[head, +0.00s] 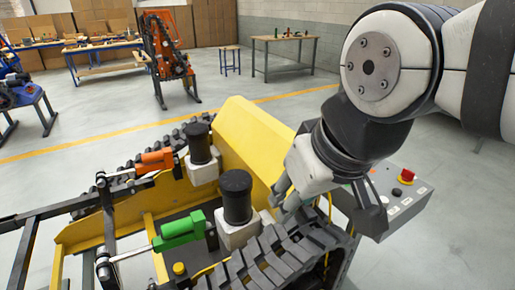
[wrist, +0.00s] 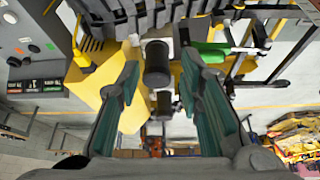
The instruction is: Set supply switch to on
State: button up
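A grey control box (head: 405,205) stands at the right end of the tracked carrier in the head view, partly hidden by my arm. In the wrist view the control box (wrist: 28,45) is at the upper left. A black plate on it (wrist: 50,86) has pale lettering too small to read, with a small switch-like part (wrist: 34,84) in its middle. I cannot tell which way that part is set. My gripper (head: 281,196) is open and empty over the carrier, left of the box. Its fingers (wrist: 172,78) are wide apart in the wrist view.
The yellow carrier body (head: 245,135) and black track (head: 275,258) lie below my gripper. Two black-capped cylinders (head: 236,195), a green part (head: 180,230) and an orange part (head: 155,160) stand nearby.

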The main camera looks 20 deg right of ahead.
aim_at(407, 175)
jog(key=z, duration=1.2)
